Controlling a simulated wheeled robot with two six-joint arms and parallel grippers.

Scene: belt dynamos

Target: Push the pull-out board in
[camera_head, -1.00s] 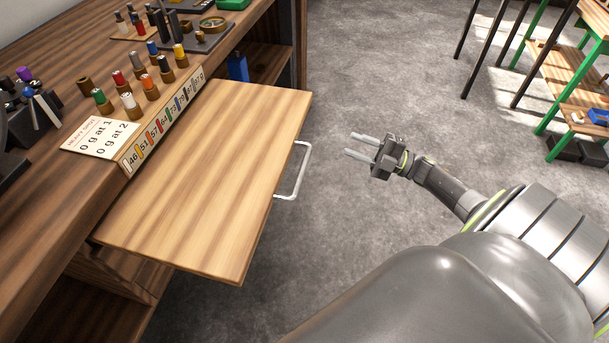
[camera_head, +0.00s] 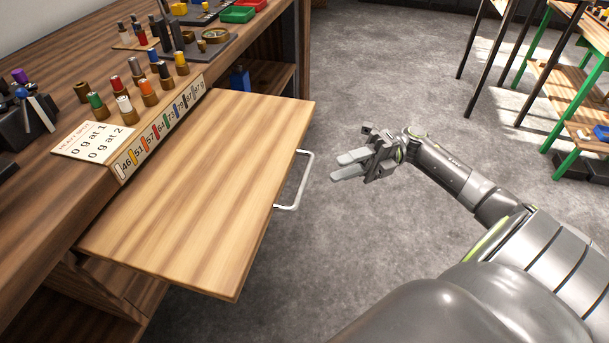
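The pull-out board (camera_head: 205,185) is a light wooden panel that sticks out from the dark wooden bench, below the numbered label strip. A pale metal handle (camera_head: 299,182) is fixed to its outer right edge. My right gripper (camera_head: 342,166) is to the right of the handle, apart from it, with its fingers pointing left toward it. Its two fingers are apart with nothing between them. My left gripper does not show in the view.
The bench top (camera_head: 45,190) carries several colored-cap pegs, a white card (camera_head: 94,142) and a green tray (camera_head: 238,14). A blue object stands on the shelf behind the board. A green-legged rack (camera_head: 550,115) stands at the far right. The grey floor between is clear.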

